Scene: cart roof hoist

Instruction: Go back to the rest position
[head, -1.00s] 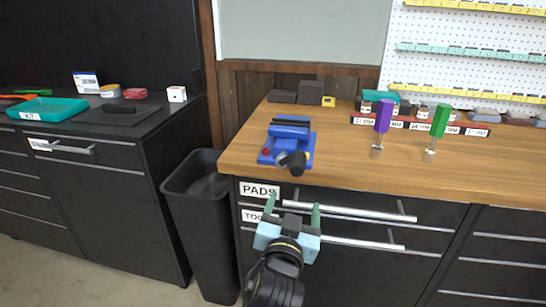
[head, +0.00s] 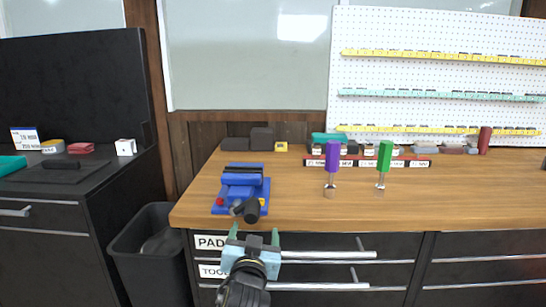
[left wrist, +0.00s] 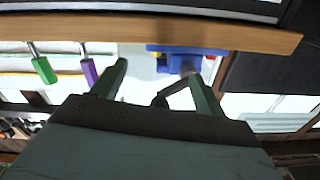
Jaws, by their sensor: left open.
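My left gripper (head: 254,237) is open and empty in the head view. It is in front of the drawer front, just below the bench's front edge. In the left wrist view its two green fingers (left wrist: 158,84) stand apart with nothing between them. The blue vise (head: 241,188) sits on the bench beyond the gripper, and it also shows in the left wrist view (left wrist: 190,60). The gripper looks apart from the vise and from the drawer handles. My right gripper is in neither view.
The wooden bench (head: 440,205) carries a purple-handled tool (head: 333,158) and a green-handled tool (head: 384,157), both upright. Drawer handles (head: 325,254) stick out near the gripper. A black bin (head: 150,250) stands left of the bench. A dark cabinet (head: 50,255) is further left.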

